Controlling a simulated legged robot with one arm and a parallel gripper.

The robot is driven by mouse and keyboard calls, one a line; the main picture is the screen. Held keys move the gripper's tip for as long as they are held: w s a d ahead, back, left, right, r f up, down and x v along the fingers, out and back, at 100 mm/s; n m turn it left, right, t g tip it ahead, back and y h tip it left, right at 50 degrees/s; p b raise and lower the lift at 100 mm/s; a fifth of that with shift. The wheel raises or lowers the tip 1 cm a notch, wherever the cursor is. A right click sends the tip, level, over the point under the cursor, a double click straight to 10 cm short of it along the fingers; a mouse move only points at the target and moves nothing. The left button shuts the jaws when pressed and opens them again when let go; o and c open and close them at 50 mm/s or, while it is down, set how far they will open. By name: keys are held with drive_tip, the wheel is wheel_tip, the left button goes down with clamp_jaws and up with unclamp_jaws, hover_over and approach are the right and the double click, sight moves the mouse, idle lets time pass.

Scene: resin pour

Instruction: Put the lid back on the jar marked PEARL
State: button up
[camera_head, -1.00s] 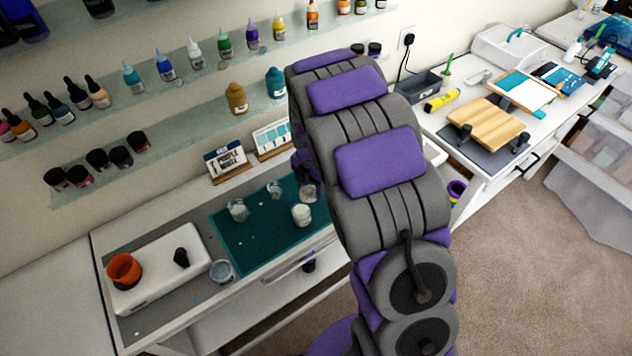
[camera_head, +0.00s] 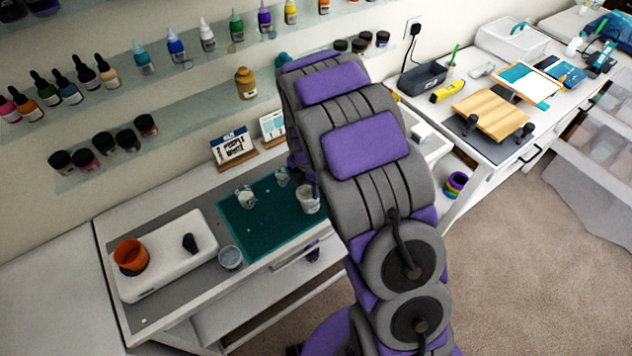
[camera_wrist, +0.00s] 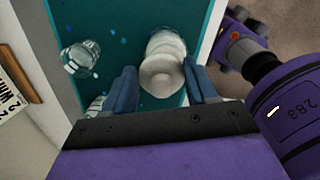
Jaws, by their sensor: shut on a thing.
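My gripper (camera_wrist: 160,76) shows in the wrist view as two blue fingers, one on each side of a pale round piece (camera_wrist: 162,70) with a small raised centre. It may be a lid, but I cannot tell for sure. Behind it is a pale rounded body, and I cannot tell whether the two touch. In the head view my arm hides the gripper. A whitish cup-like container (camera_head: 308,201) stands on the teal mat (camera_head: 245,240) beside my arm. No PEARL marking is readable on any jar.
Clear cups (camera_head: 245,198) (camera_wrist: 80,58) stand on the mat. A white device (camera_head: 160,262) with an orange cup (camera_head: 130,255) is at left, with another clear cup (camera_head: 230,258) beside it. Label cards (camera_head: 234,149) stand behind the mat. Shelves hold bottles and dark-lidded jars (camera_head: 128,140).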

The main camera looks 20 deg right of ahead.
drive_tip(key=shift+a, duration=0.55)
drive_tip(key=shift+d, duration=3.15)
drive_tip(key=shift+a, duration=2.85)
drive_tip(key=shift+d, duration=0.55)
drive_tip(key=shift+a, duration=0.3)
drive_tip(key=shift+d+f, duration=0.1)
drive_tip(key=shift+d, duration=0.4)
drive_tip(key=shift+d, duration=0.1)
drive_tip(key=o, duration=1.1)
